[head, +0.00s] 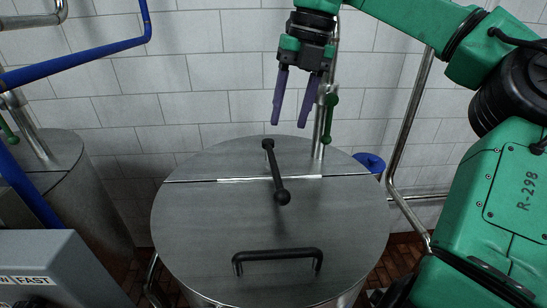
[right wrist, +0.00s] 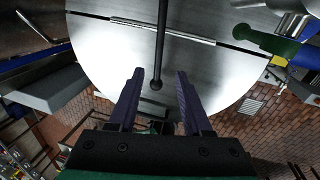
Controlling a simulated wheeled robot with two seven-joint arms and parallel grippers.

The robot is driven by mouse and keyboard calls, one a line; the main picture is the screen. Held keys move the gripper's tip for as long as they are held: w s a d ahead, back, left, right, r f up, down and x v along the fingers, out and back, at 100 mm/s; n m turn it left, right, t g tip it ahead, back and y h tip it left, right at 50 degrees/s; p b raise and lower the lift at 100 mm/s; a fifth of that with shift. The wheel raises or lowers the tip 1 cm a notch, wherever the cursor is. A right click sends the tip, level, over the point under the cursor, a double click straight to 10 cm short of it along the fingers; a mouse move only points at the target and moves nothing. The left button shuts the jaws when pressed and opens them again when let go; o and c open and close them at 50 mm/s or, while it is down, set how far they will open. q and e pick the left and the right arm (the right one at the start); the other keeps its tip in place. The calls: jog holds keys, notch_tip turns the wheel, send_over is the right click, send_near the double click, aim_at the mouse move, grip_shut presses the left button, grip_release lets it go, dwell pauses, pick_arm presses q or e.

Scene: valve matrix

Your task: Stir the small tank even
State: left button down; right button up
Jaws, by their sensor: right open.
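A round steel tank (head: 200,215) with a flat lid stands in the middle of the head view. A dark crank lever (head: 276,175) with a ball knob (head: 283,198) lies across the top of its lid and points toward me. My right gripper (head: 289,125) is open and empty, its purple fingers pointing down above the back part of the lid. In the right wrist view the lever (right wrist: 161,40) runs in line with the gap between the open fingers (right wrist: 160,75), with no contact visible. The tank's contents are hidden. My left gripper is out of view.
A black grab handle (head: 278,258) sits on the lid's front half. A green-handled valve (head: 330,110) on a steel pipe rises just right of my right gripper. Another tank (head: 75,190), blue pipes (head: 80,55) and a grey box (head: 55,265) are at left.

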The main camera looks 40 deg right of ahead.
send_over(276, 167)
jog(key=s+d, duration=0.1)
jog(key=s, duration=0.1)
notch_tip(276, 167, down, 5)
jog(key=f, duration=0.1)
jog(key=w+f, duration=0.1)
jog(key=f, duration=0.1)
jog(key=w+f, duration=0.1)
jog(key=f, duration=0.1)
jog(key=shift+a+p, duration=0.35)
jog(key=shift+p, duration=0.05)
jog(key=shift+f, duration=0.25)
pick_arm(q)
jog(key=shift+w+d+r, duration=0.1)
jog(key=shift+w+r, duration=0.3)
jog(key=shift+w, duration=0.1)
pick_arm(e)
jog(key=shift+s, duration=0.2)
jog(key=shift+c, duration=0.5)
jog(key=shift+w, duration=0.1)
grip_shut()
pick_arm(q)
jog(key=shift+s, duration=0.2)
